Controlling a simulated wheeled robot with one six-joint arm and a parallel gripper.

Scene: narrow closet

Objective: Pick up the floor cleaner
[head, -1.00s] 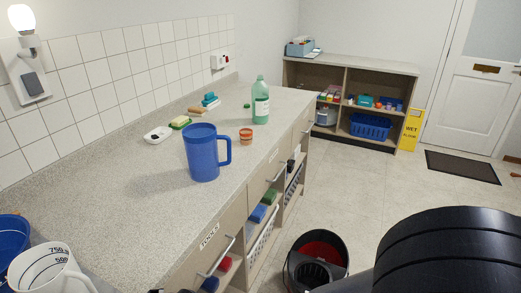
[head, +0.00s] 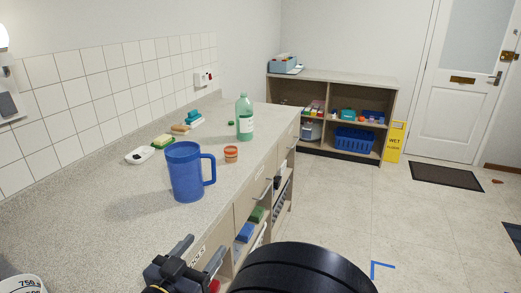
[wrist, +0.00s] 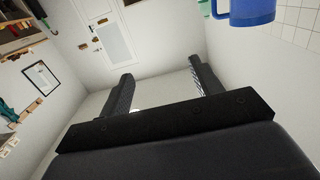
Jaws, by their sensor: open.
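The floor cleaner looks to be the green bottle (head: 245,120) with a white label, standing upright on the far part of the counter (head: 110,215) in the head view. Its green cap (head: 231,123) seems to lie on the counter beside it. My gripper (head: 203,255) is low in the head view, at the counter's front edge, well short of the bottle. In the wrist view my gripper (wrist: 160,90) has its two fingers spread with nothing between them. A strip of green at the top of the wrist view may be the bottle.
A blue jug (head: 186,175) stands between my gripper and the bottle; it also shows in the wrist view (wrist: 250,10). An orange-lidded jar (head: 231,154), sponge (head: 153,150) and soap dish (head: 139,155) are nearby. A low shelf (head: 333,78) and yellow wet-floor sign (head: 394,141) stand beyond open floor.

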